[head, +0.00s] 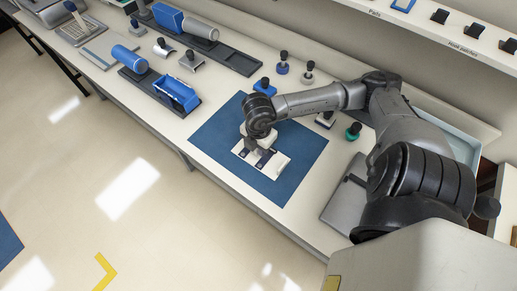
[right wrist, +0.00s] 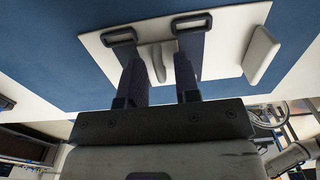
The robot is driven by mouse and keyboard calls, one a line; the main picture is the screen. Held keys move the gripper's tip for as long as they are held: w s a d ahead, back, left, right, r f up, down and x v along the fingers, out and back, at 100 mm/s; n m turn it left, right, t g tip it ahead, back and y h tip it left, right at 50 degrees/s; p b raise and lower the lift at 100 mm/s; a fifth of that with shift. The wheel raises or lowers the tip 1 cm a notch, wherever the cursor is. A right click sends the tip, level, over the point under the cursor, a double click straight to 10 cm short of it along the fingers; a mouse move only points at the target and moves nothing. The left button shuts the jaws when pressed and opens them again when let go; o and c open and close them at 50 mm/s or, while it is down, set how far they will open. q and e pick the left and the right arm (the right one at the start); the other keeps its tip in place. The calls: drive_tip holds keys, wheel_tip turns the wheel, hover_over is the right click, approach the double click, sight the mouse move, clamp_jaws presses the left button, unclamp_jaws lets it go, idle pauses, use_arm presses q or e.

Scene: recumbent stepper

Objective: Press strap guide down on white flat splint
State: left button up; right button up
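The white flat splint (head: 278,164) lies on a blue mat. It fills the upper part of the right wrist view (right wrist: 225,52). Two dark rectangular loops lie at my fingertips there, a left loop (right wrist: 106,38) and a right loop (right wrist: 208,20); I cannot tell whether either is the strap guide. A small pale upright piece (right wrist: 157,62) stands between my fingers. My right gripper (right wrist: 158,65) is low over the splint, its fingers apart on either side of this piece. Contact with it is unclear. My left gripper is not in view.
A raised white block (right wrist: 261,54) sits at the splint's right end. The blue mat (head: 215,133) has bare room around the splint. Dark-knobbed stamps (head: 282,65), a blue holder (head: 178,94) and a grey flat case (head: 345,205) stand around it. A shelf (head: 450,30) overhangs the back.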

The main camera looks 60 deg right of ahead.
drive_tip(key=shift+f+b, duration=0.35)
drive_tip(key=shift+f, duration=0.05)
drive_tip(key=shift+r, duration=0.15)
idle(0.7)
drive_tip(key=shift+r+p, duration=1.1)
drive_tip(key=shift+r, duration=0.05)
drive_tip(key=shift+r+p, duration=1.8)
drive_tip(key=shift+r, duration=0.45)
drive_tip(key=shift+r, duration=0.25)
wheel_tip(320, 180, up, 13)
drive_tip(key=p, duration=0.1)
drive_tip(key=shift+r+p, duration=0.15)
drive_tip(key=shift+p, duration=0.25)
drive_tip(key=shift+r, duration=0.1)
